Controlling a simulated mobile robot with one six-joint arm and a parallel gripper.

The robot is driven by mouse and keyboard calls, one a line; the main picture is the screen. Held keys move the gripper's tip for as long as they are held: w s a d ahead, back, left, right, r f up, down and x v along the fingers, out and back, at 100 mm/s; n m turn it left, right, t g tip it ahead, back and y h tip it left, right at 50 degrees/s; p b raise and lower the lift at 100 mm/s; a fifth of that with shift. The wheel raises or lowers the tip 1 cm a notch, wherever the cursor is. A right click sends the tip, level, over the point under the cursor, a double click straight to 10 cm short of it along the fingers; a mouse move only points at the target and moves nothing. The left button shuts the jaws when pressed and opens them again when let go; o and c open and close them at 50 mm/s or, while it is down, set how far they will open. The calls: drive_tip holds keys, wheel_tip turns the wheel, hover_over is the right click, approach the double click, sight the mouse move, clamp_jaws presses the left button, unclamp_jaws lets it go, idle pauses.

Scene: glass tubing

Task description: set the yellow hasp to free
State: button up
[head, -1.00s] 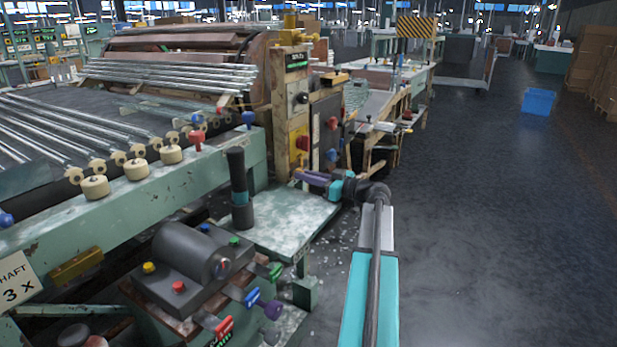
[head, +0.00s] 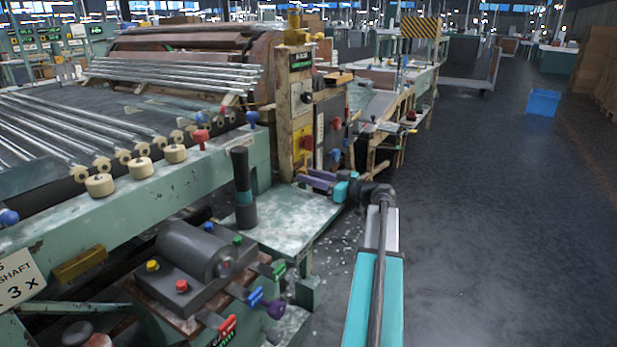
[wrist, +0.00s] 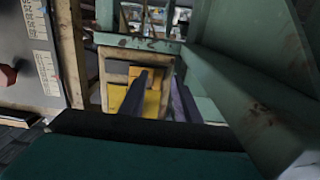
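A yellow plate (head: 306,128) with a red knob sits on the cream post of the machine in the head view. A yellow piece (wrist: 151,104) in a worn cream frame shows between and behind my fingers in the wrist view. I cannot tell whether either is the hasp, or how a hasp is set. My gripper (head: 312,180) reaches left over the green ledge, below the plate. Its two purple fingers stand apart with nothing seen between them. In the wrist view the gripper (wrist: 160,92) shows one dark finger and one purple finger with a gap.
A green ledge (head: 290,222) with a black upright handle (head: 242,187) lies below my gripper. A grey motor block (head: 195,250) with coloured knobs stands in front. A green beam (wrist: 250,85) runs close by on the right in the wrist view. Open floor lies right.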

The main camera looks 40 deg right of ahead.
drive_tip(key=p+v, duration=0.2)
drive_tip(key=v, duration=1.1)
drive_tip(key=shift+s, duration=0.15)
